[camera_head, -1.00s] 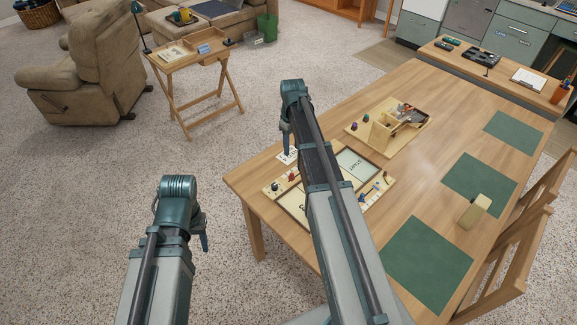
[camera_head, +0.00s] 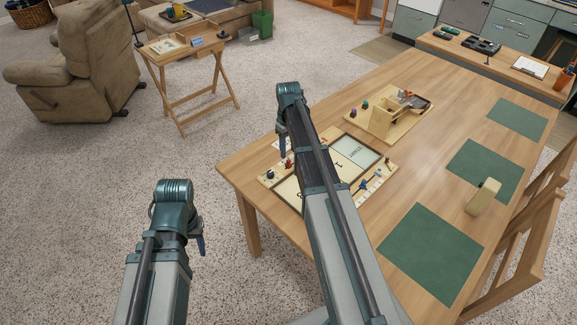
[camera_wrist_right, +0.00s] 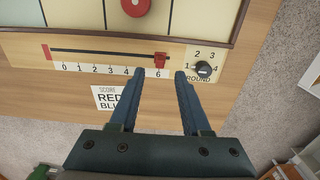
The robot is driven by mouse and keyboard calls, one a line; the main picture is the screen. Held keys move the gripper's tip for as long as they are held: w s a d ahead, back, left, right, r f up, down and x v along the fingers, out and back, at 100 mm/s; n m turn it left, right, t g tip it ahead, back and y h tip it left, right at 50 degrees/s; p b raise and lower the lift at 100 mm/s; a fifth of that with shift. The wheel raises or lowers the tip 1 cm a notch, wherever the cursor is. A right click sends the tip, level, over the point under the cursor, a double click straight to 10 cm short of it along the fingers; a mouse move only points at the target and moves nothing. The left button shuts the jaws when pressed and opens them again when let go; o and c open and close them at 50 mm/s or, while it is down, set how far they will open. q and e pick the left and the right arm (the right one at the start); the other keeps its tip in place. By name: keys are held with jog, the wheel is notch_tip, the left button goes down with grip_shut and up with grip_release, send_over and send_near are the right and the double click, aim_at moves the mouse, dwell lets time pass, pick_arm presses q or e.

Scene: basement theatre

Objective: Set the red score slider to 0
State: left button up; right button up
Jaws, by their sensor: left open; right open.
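The red score slider (camera_wrist_right: 160,60) is a small red knob on a dark track along the edge of the game board (camera_wrist_right: 95,47). It stands at the 6 mark, at the right end of the scale; 0 is at the left end. My right gripper (camera_wrist_right: 160,74) is open, its two fingertips just short of the knob and on either side of it. Whether they touch it I cannot tell. In the head view, my right gripper (camera_head: 281,148) is over the board's left edge, and the arm hides part of the board. My left gripper (camera_head: 199,246) is open, empty and off the table.
A black round dial (camera_wrist_right: 204,69) sits right of the slider, close to the right finger. A paper score card (camera_wrist_right: 107,97) lies below the track. A wooden box toy (camera_head: 385,123) stands behind the board. Green mats (camera_head: 432,254) lie on the table's right side.

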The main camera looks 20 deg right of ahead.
aim_at(288, 160)
notch_tip(288, 160, down, 5)
jog(key=b, duration=0.4)
jog(key=shift+f, duration=0.1)
grip_shut()
dwell(1.2)
